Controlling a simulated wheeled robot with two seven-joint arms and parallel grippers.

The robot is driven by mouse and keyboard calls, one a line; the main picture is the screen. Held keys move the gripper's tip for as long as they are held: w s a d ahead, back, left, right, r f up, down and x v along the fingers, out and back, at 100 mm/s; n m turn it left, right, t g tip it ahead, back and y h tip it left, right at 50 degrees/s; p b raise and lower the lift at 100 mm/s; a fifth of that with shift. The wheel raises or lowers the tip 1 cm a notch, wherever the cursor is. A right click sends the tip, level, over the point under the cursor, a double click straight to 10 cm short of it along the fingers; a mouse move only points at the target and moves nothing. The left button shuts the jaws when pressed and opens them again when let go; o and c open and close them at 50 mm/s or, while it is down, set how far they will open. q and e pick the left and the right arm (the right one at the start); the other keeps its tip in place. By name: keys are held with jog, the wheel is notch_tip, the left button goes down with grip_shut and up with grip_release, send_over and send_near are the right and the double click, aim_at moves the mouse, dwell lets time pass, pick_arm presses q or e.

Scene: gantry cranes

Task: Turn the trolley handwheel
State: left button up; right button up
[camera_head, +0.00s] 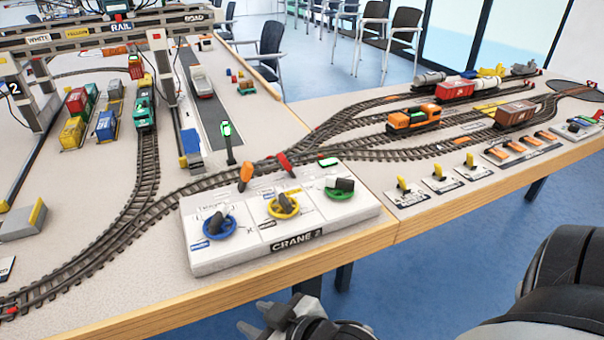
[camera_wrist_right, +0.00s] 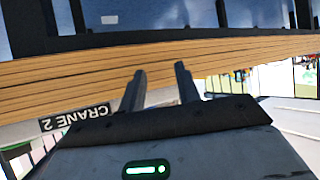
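The white CRANE 2 control panel (camera_head: 230,262) sits at the table's front edge. It carries a blue handwheel (camera_head: 220,228), a yellow handwheel (camera_head: 283,207) and a green handwheel (camera_head: 340,187), each with a dark knob. The labels beside them are too small to read, so I cannot tell which is the trolley handwheel. My right gripper (camera_head: 256,317) is in front of the panel, short of the table edge, with nothing in it. In the right wrist view its two fingers (camera_wrist_right: 160,70) stand apart before the wooden table edge. My left gripper is not in view.
Two levers, orange (camera_head: 245,175) and red (camera_head: 285,162), stand at the panel's back edge. Model tracks run behind it, with an orange locomotive (camera_head: 413,119). Yellow levers (camera_head: 402,186) line the right table. A gantry crane (camera_head: 105,40) stands at the back left. Open floor lies in front.

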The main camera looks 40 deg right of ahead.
jog(key=w+a+r+n+t+y+p, duration=0.2)
jog(key=w+r+n+t, duration=0.2)
jog(key=w+r, duration=0.55)
jog(key=w+a+r+n+t+y+p, duration=0.1)
jog(key=w+a+r+n+t+y, duration=0.2)
jog(key=r, duration=1.2)
jog(key=s+a+r+n+g+y, duration=0.1)
jog(key=a+r+n+g+y, duration=0.25)
jog(key=n+g+y, duration=0.45)
jog(key=s+a+r+n+g+y, duration=0.25)
jog(key=a+n+g+y, duration=0.2)
jog(key=n, duration=0.75)
jog(key=n+g+h+p, duration=0.1)
jog(key=n+g+h, duration=0.4)
jog(key=h, duration=1.6)
send_over(284, 197)
notch_tip(284, 197, down, 5)
jog(key=m, duration=0.1)
jog(key=shift+g+y, duration=0.25)
jog(key=shift+g, duration=0.2)
notch_tip(284, 197, down, 15)
jog(key=shift+p, duration=0.4)
